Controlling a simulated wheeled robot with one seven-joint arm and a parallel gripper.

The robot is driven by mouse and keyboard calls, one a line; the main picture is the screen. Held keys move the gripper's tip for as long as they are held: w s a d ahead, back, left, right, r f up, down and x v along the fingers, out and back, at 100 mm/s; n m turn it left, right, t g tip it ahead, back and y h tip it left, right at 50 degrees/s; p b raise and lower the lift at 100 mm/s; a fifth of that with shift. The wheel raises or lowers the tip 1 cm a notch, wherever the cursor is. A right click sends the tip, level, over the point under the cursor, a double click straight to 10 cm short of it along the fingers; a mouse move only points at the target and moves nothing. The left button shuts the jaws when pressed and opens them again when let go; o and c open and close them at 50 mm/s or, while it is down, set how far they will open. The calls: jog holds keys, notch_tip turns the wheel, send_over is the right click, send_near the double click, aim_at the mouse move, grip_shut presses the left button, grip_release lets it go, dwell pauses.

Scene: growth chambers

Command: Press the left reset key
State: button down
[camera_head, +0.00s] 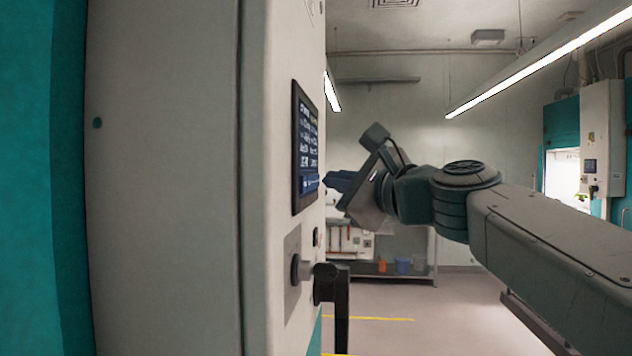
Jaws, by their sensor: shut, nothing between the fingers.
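A tall pale cabinet front (282,60) stands close on the left, seen at a steep angle. A dark screen (305,145) with rows of light text and a blue strip along its bottom is set in it. I cannot make out which part is the left reset key. My gripper (328,180) is shut and empty, its dark fingers pointing left toward the lower part of the screen. The angle does not show whether the fingertips touch the panel. A small dark button (317,237) sits below the screen.
A round knob (298,270) and a black handle (336,290) stick out below the screen, under my gripper. Another chamber with a control box (602,140) is at the far right. The floor between is open.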

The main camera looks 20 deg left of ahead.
jog(key=shift+w+d, duration=0.1)
jog(key=shift+d, duration=0.35)
jog(key=shift+d, duration=0.1)
jog(key=d, duration=0.2)
jog(key=w+d+b, duration=0.1)
jog(key=d, duration=0.1)
jog(key=shift+d, duration=0.35)
dwell(0.4)
jog(key=s+d+f+n+g+h, duration=0.1)
jog(key=s+d+f+n+h, duration=0.4)
jog(key=f, duration=0.6)
jog(key=s+d+f+n+g+h, duration=0.1)
jog(key=d+f+h, duration=0.2)
jog(key=d+f, duration=0.65)
jog(key=s+d+f+n+g+h, duration=0.2)
jog(key=s+d+f+n+h, duration=0.15)
jog(key=f, duration=1.05)
jog(key=s+d+f+n+g+h, duration=0.2)
jog(key=s+d+f+n+h, duration=0.2)
jog(key=s+d+f, duration=0.5)
notch_tip(320, 180, down, 3)
jog(key=shift+s+f+n, duration=0.1)
jog(key=shift+s+n, duration=0.05)
jog(key=shift+n, duration=0.4)
